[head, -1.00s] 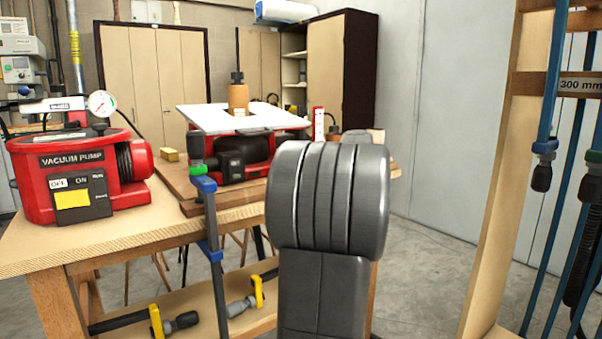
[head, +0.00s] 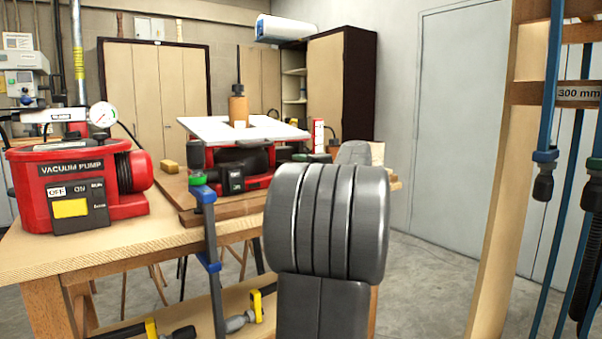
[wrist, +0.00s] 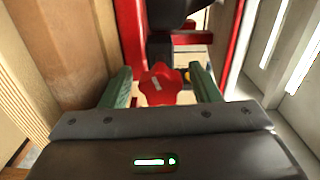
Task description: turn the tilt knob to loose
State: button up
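A red star-shaped knob (wrist: 163,86) with a pale mark on its face shows in the wrist view; I take it for the tilt knob. My gripper (wrist: 160,72) is open, with one green finger on each side of the knob. A gap shows between each finger and the knob, and I cannot tell the depth. In the head view, the red machine with a tilted white top (head: 205,128) stands on the bench. My arm hides the gripper there, and I cannot make out the knob.
A red vacuum pump (head: 80,185) stands at the left of the wooden bench (head: 130,243). A blue clamp (head: 208,225) grips the bench's front edge. A wooden rack (head: 505,190) with blue clamps stands at right. A wooden face (wrist: 60,60) lies left of the gripper.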

jog(key=shift+s, duration=0.1)
jog(key=p+v, duration=0.1)
jog(key=v, duration=1.2)
jog(key=shift+s+d, duration=0.25)
jog(key=x, duration=1.4)
jog(key=shift+b, duration=0.4)
jog(key=shift+s+d, duration=0.1)
